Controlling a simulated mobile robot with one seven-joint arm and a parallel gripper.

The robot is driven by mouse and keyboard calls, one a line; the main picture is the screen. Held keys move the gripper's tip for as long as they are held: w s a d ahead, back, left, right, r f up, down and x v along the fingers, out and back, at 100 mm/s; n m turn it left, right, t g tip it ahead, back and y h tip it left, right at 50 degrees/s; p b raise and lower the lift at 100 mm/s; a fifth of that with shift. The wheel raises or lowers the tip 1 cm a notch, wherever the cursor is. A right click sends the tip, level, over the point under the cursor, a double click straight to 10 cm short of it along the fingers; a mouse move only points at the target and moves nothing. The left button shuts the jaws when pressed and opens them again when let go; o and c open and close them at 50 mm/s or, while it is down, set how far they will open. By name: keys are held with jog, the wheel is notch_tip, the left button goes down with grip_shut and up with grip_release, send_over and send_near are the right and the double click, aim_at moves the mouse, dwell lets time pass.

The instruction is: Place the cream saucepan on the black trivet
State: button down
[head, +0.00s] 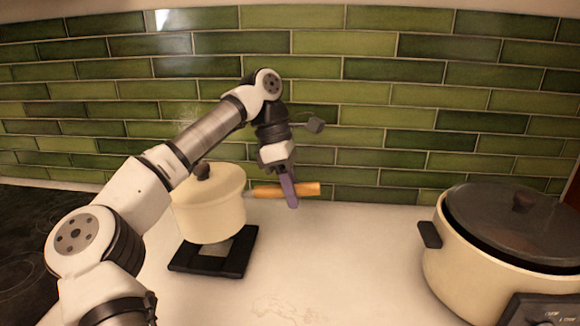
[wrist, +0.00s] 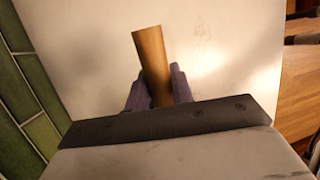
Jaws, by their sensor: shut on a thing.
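The cream saucepan (head: 212,208), with a lid and dark knob, is upright above the black trivet (head: 210,262) in the head view. The trivet lies on the white counter; its front part shows and its back is hidden behind the pan. The pan seems slightly above the trivet, but I cannot tell if they touch. My gripper (head: 289,191) is shut on the pan's wooden handle (head: 306,189). In the wrist view the handle (wrist: 150,62) sits between the purple fingers (wrist: 156,88). The pan body is out of the wrist view.
A cream slow cooker (head: 470,260) with a dark lid stands at the right. A black cooktop (head: 25,235) is at the left. A green tiled wall (head: 400,95) rises behind. The counter (head: 350,255) between trivet and cooker is clear.

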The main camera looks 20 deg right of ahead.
notch_tip(320, 180, down, 7)
jog(key=shift+p, duration=0.35)
jog(key=c, duration=1.2)
grip_release()
jog(key=shift+f, duration=0.2)
jog(key=shift+r, duration=0.2)
jog(key=v, duration=1.1)
jog(key=shift+w+r+b, duration=0.2)
jog(key=shift+r+b, duration=0.15)
jog(key=shift+a, duration=0.1)
